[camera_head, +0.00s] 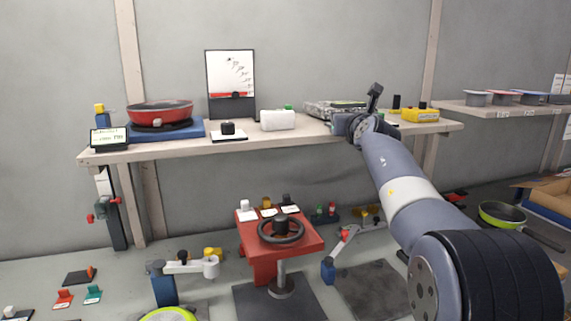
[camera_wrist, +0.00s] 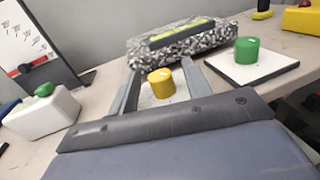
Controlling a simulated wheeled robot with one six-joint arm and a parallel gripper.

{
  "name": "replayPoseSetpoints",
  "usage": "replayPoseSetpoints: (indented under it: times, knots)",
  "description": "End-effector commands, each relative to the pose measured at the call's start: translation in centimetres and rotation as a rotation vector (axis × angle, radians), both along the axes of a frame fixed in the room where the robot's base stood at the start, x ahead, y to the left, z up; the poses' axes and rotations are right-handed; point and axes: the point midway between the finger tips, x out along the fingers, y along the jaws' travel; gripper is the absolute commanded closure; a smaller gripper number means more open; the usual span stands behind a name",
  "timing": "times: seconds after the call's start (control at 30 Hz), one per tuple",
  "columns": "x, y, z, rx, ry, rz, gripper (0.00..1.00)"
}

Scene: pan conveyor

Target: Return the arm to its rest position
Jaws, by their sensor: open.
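My gripper (camera_wrist: 160,68) is open in the wrist view, its two grey fingers apart. A yellow knob (camera_wrist: 161,82) on a white plate shows between the fingers, with a gap on each side. In the head view my arm reaches from the lower right to the long shelf (camera_head: 190,151). My gripper end (camera_head: 350,123) is at the shelf's right part, and its fingers are mostly hidden there by my wrist. The arm is stretched out, not folded.
A speckled box (camera_wrist: 180,42) lies just beyond the fingers. A red stand with a handwheel (camera_head: 281,229) is below the shelf. A red pan (camera_head: 160,109) sits on its left end.

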Motion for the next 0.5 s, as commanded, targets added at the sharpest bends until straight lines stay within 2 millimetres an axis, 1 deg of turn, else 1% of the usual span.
replayPoseSetpoints:
  times: [0.13,0.27,0.5]
  knots:
    - [-0.3,0.0,-0.1,-0.001,-0.001,0.002,0.53]
    - [-1.3,-0.1,0.0,-0.002,-0.002,0.004,0.53]
    - [-4.7,-0.4,0.0,-0.002,-0.001,0.004,0.53]
